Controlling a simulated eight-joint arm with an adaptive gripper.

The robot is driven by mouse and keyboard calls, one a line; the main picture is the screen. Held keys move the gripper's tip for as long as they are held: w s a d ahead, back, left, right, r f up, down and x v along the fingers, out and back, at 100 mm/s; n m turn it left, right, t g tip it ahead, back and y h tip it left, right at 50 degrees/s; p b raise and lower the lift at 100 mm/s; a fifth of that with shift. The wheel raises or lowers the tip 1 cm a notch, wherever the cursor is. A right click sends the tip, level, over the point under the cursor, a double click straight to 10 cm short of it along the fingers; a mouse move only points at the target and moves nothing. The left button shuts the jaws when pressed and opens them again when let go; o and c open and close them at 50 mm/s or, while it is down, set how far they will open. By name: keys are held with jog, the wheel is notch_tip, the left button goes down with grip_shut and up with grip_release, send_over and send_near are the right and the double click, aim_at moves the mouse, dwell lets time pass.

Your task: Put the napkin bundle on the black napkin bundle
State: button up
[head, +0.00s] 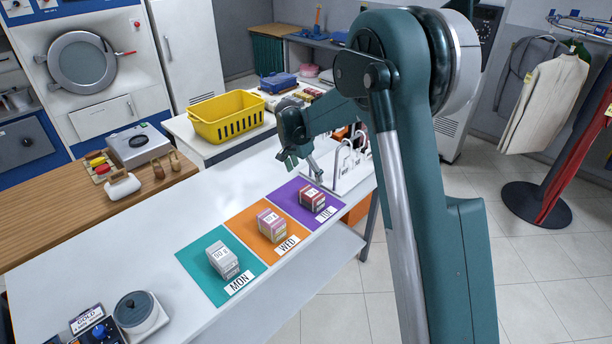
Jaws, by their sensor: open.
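No bundle that is clearly black shows in the head view. Three small block-like bundles with printed labels stand on coloured mats: a white-grey bundle (223,262) on the teal MON mat (194,262), a pink bundle (271,226) on the orange WED mat (243,222), and a dark red bundle (312,200) on the purple TUE mat (284,196). I cannot tell which of them are napkin bundles. My gripper (299,163) is open and appears empty, above the white table beyond the purple mat, apart from the bundles.
The white table (110,265) has clear room left of the mats. A white rack (350,172) stands beyond the purple mat, partly behind my arm. A yellow basket (226,117) is farther back. A round dark-lidded container (139,312) and a GOLD-labelled device (90,325) stand front left.

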dwell(0.7)
jog(key=s+d+r+n+t, duration=0.1)
jog(key=s+d+r, duration=0.3)
jog(key=s+r, duration=0.35)
jog(key=s+d+r+n+y, duration=0.1)
jog(key=s+d+r+n, duration=0.1)
jog(key=s+d+r, duration=0.5)
jog(key=s+d+r+n+t, duration=0.1)
jog(key=s+d+r, duration=0.1)
jog(key=s+r, duration=0.5)
jog(key=s+d+f+n+t, duration=0.1)
jog(key=s+d, duration=0.1)
jog(key=s, duration=0.8)
jog(key=s+d+f+n+t, duration=0.1)
jog(key=s+d+n, duration=0.1)
jog(key=s, duration=0.8)
jog(key=s+d+f+n+t+y, duration=0.1)
jog(key=s+d+n, duration=0.1)
jog(key=s, duration=0.8)
jog(key=shift+d+f, duration=0.25)
jog(key=shift+d, duration=0.45)
